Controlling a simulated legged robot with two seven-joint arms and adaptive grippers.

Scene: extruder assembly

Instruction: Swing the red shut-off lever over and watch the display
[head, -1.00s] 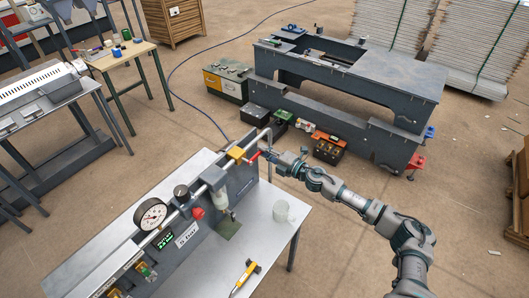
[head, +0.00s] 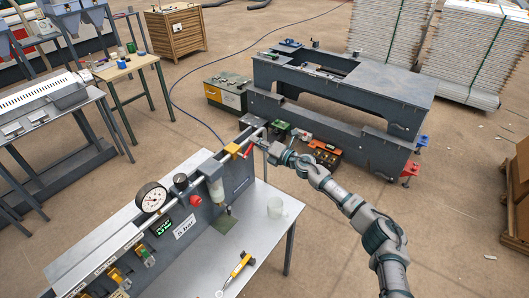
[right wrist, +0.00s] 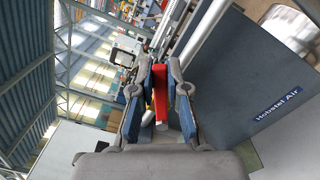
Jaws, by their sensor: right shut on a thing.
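The red shut-off lever (head: 249,151) sticks out beside a yellow valve part (head: 232,149) at the far end of the grey air panel. My right gripper (head: 258,144) is at the lever. In the right wrist view the red lever (right wrist: 160,92) lies between the two blue-padded fingers, which are shut on it. The display (head: 163,226) is a small dark screen with green characters, below the round gauge (head: 151,198); its reading is too small to tell. My left gripper is not in view.
A red knob (head: 195,200) sits on the panel between gauge and lever. A large grey workbench (head: 350,85) stands behind my right arm.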

